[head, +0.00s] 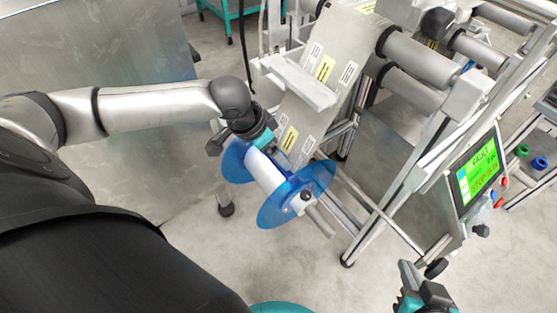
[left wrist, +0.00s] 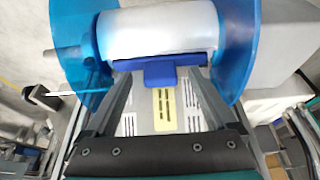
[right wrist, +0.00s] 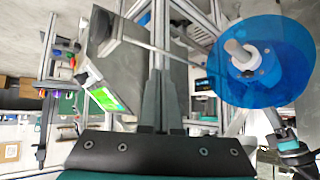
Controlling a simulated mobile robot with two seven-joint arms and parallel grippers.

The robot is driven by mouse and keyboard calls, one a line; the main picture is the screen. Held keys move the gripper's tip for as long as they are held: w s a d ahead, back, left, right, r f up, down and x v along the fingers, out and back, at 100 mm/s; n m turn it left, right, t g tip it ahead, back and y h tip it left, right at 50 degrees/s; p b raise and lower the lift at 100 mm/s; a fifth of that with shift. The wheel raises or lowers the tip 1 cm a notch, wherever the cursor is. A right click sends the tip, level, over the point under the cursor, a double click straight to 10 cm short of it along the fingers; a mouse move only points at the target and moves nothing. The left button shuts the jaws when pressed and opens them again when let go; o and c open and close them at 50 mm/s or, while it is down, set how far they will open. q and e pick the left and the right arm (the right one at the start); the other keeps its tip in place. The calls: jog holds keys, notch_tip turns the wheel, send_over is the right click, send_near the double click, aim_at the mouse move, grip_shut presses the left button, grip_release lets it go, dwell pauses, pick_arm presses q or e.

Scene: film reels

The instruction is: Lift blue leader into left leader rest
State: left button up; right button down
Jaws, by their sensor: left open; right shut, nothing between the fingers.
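The blue leader (left wrist: 161,72) is a dark blue tab at the edge of the white roll (left wrist: 158,30), between two clear blue reel flanges (left wrist: 238,50). In the head view the reel (head: 298,195) hangs on a shaft at the machine's front. My left gripper (left wrist: 160,88) is open, its fingers to either side of the leader and apart from each other. In the head view the left gripper (head: 268,143) is at the roll's upper edge, partly hiding the leader. My right gripper (head: 407,268) is shut and empty, low at the right. I cannot tell which part is the left leader rest.
A white crossbar plate (head: 299,83) lies over the labelled web (head: 330,50) above the reel. Grey rollers (head: 418,55) and frame rails stand to the right. A screen (head: 477,168) reads FAULT. Open floor (head: 290,258) lies in front of the reel.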

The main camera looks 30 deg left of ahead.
pick_arm(q)
jog(key=shift+w+f, duration=0.15)
jog(key=shift+f, duration=0.25)
pick_arm(e)
jog(key=shift+w+a+r+t+y, duration=0.15)
jog(key=shift+w+a+t+y, duration=0.2)
jog(key=shift+a+t, duration=0.25)
pick_arm(q)
jog(key=shift+c, duration=0.2)
grip_shut()
jog(key=shift+r, duration=0.1)
pick_arm(e)
jog(key=shift+s, duration=0.1)
